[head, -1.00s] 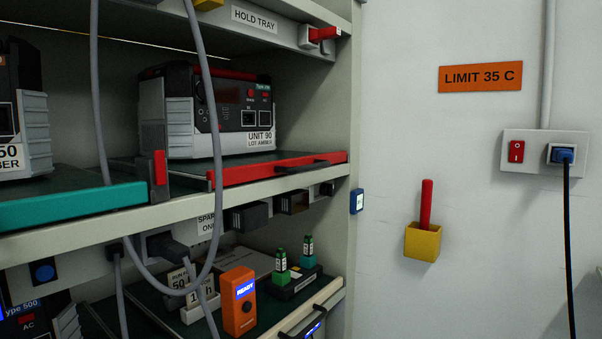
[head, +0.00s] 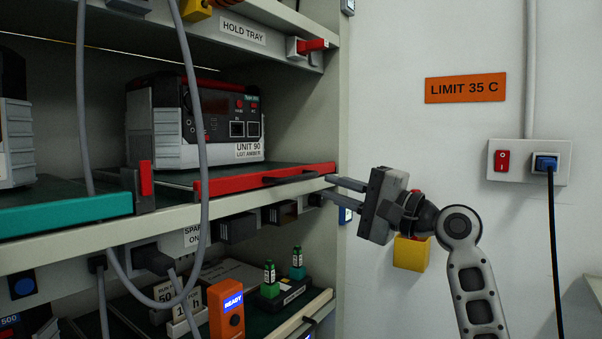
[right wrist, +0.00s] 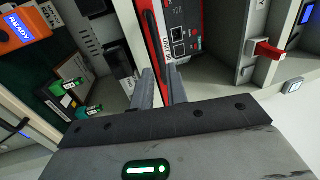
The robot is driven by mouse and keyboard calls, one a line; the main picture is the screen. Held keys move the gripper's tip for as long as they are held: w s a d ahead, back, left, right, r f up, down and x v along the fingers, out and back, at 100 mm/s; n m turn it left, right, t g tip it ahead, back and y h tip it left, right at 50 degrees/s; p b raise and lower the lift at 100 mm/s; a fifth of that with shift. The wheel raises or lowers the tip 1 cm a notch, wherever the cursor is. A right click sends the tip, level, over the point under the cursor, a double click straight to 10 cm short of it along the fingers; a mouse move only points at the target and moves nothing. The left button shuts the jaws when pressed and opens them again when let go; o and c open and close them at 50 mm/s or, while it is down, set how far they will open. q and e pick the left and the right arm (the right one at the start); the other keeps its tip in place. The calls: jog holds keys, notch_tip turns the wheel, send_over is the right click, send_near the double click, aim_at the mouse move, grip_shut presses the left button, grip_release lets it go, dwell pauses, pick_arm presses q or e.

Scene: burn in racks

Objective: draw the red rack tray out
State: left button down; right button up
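The red rack tray (head: 225,184) is on the middle shelf, its front flush along the shelf edge, with a dark bar handle (head: 290,176) on it. A grey and black unit labelled UNIT 90 (head: 205,130) stands on it. My right gripper (head: 330,186) is at the right end of the tray front, its two fingers apart and empty. In the right wrist view, the fingers (right wrist: 161,88) point along the tray's red front (right wrist: 165,30), which shows between them; whether they touch it, I cannot tell. My left gripper is not in view.
A grey cable (head: 203,150) hangs in front of the rack at the left. A teal-fronted tray (head: 65,208) sits left of the red one, past a red-tabbed divider (head: 145,180). A yellow holder (head: 410,253) is on the wall behind my right arm.

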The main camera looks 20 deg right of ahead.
aim_at(304, 178)
jog(key=p+x, duration=0.1)
jog(key=x, duration=0.7)
jog(key=shift+c, duration=0.3)
grip_shut()
